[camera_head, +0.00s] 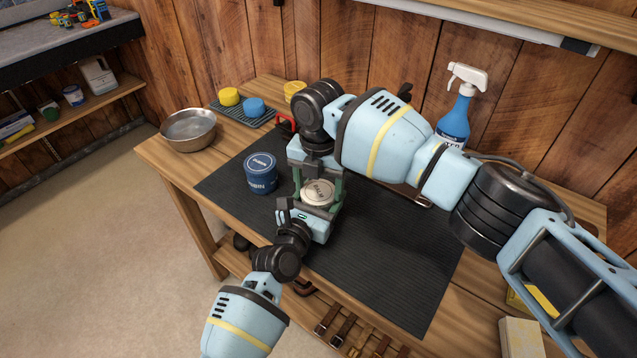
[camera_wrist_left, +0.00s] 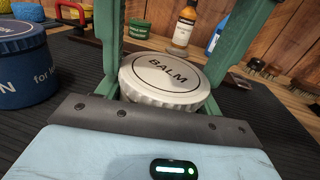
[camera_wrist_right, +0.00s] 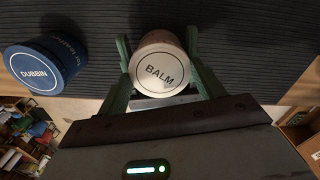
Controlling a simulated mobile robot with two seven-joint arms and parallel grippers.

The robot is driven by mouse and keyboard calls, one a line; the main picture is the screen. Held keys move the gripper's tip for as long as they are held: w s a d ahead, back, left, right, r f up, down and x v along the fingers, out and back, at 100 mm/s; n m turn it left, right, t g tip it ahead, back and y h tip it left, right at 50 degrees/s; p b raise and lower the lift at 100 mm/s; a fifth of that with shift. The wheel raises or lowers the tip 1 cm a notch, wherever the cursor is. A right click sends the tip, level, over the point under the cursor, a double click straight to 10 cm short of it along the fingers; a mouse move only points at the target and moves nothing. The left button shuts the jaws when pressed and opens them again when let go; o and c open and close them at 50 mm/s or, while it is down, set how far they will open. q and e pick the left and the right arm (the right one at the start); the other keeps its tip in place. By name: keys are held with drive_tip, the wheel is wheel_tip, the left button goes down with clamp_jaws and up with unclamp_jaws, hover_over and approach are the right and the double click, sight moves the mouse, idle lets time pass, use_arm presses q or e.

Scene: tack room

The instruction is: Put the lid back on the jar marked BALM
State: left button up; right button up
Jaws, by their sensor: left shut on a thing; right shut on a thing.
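The round off-white lid marked BALM (camera_head: 318,192) lies face up between my two grippers over the dark mat. It has a ribbed edge in the left wrist view (camera_wrist_left: 166,82) and also shows in the right wrist view (camera_wrist_right: 160,72). My right gripper (camera_head: 319,183) reaches from the back with green fingers on both sides of the lid, shut on it. My left gripper (camera_head: 312,206) comes from the front, low, shut on the jar beneath. The jar is mostly hidden by the lid and grippers, so I cannot tell whether the lid is seated or a gap remains.
A blue DUBBIN jar (camera_head: 261,175) stands close on the left. A spray bottle (camera_head: 456,115) stands behind my right arm. The mat's front right (camera_head: 400,275) is clear.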

drive_tip(key=m, duration=0.7)
drive_tip(key=o, duration=1.1)
drive_tip(key=shift+r, duration=2.25)
drive_tip(key=shift+r, duration=0.1)
drive_tip(key=shift+c, duration=0.5)
drive_tip(key=shift+r+n, duration=1.65)
drive_tip(key=shift+n, duration=0.25)
drive_tip(key=shift+f, duration=0.1)
